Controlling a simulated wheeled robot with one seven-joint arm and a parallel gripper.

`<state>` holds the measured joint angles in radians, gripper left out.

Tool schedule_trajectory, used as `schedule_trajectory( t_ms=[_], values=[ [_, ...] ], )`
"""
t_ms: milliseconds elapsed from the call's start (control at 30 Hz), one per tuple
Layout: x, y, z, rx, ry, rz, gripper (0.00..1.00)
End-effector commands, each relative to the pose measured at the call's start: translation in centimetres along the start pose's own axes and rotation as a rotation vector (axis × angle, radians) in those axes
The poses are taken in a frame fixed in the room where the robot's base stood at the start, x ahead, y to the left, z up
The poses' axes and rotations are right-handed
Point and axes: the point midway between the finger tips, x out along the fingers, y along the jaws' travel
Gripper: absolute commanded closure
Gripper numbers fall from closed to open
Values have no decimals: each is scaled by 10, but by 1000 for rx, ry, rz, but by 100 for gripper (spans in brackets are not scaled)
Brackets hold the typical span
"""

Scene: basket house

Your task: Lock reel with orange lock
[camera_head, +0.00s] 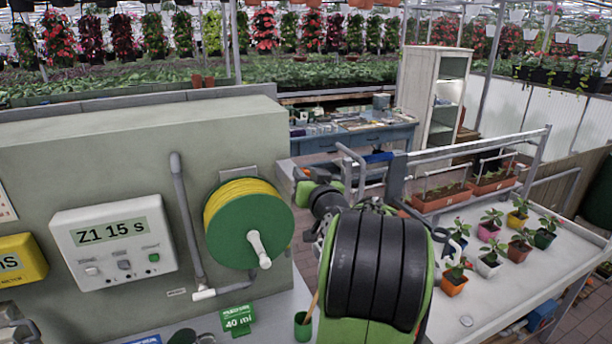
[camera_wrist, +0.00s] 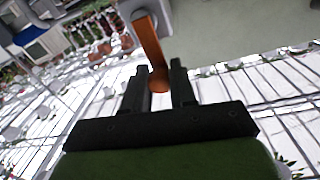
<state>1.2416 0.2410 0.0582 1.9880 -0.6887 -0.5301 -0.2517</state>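The reel (camera_head: 242,232) is mounted on the grey-green wall in the head view, with yellow hose wound behind a green disc. A white crank handle (camera_head: 261,250) sticks out from its disc. My gripper (camera_wrist: 158,78) shows in the wrist view with its two dark fingers on either side of an orange piece, which looks like the orange lock (camera_wrist: 149,42). The lock's rounded end lies between the fingers and its long flat part reaches out past the fingertips. In the head view my arm hides the gripper and lock.
A white timer box (camera_head: 115,240) reading "Z1 15 s" and a grey pipe (camera_head: 186,220) are on the wall left of the reel. A green cup (camera_head: 303,327) and a green sign (camera_head: 238,320) stand below. A white table (camera_head: 520,285) with potted plants is at right.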

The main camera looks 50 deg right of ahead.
Motion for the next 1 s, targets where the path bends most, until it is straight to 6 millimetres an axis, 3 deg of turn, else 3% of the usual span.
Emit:
schedule_trajectory(
  t_ms=[100, 467, 1000],
  values=[
    [0, 0, 0, 0, 0, 0, 100],
    [0, -3, 4, -67, 7, -2, 100],
    [-2, -24, 19, -512, 42, -9, 100]
  ],
)
